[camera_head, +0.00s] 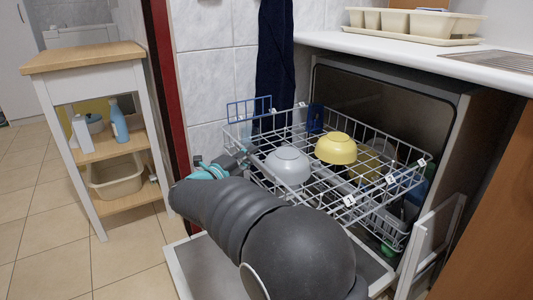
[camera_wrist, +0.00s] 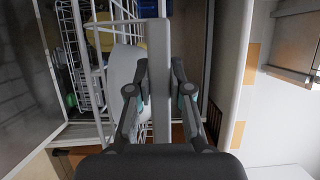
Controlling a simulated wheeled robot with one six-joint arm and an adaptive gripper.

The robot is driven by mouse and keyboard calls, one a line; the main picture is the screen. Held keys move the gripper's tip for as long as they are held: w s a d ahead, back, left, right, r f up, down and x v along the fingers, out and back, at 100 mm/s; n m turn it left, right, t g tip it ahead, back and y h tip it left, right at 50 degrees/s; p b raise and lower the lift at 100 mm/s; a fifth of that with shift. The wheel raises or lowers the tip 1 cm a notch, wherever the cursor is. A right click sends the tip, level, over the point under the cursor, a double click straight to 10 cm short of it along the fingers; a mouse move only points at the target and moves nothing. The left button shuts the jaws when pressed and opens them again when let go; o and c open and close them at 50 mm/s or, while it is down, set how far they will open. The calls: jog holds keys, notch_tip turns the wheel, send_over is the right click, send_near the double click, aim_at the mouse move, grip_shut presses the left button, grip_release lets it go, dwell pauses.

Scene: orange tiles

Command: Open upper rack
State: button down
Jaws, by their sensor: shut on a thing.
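The upper rack (camera_head: 348,201) is a white wire basket that stands well out of the dishwasher over the lowered door. A grey bowl (camera_head: 288,166) and a yellow bowl (camera_head: 336,149) sit upside down in it. My gripper (camera_head: 213,168) is at the rack's left, outer end, partly hidden behind my own arm. In the wrist view my gripper (camera_wrist: 160,98) has its teal-padded fingers on either side of a flat grey bar, which looks like the rack's front handle (camera_wrist: 160,60). The fingers are shut on it. The grey bowl (camera_wrist: 122,66) shows just beyond.
The dishwasher door (camera_head: 205,268) lies open below the rack. A lower rack (camera_head: 388,228) is partly visible underneath. A wooden-topped cart (camera_head: 82,56) stands at left, with open tiled floor around it. The counter (camera_head: 410,50) holds a cream tray of containers.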

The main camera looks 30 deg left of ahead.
jog(key=s+a, duration=0.3)
jog(key=s, duration=0.3)
jog(key=shift+s, duration=0.25)
jog(key=shift+a, duration=0.1)
jog(key=c, duration=1)
grip_release()
jog(key=shift+c, duration=0.2)
jog(key=shift+s, duration=0.1)
jog(key=s, duration=1.1)
jog(key=shift+s+a, duration=0.3)
jog(key=shift+s, duration=0.1)
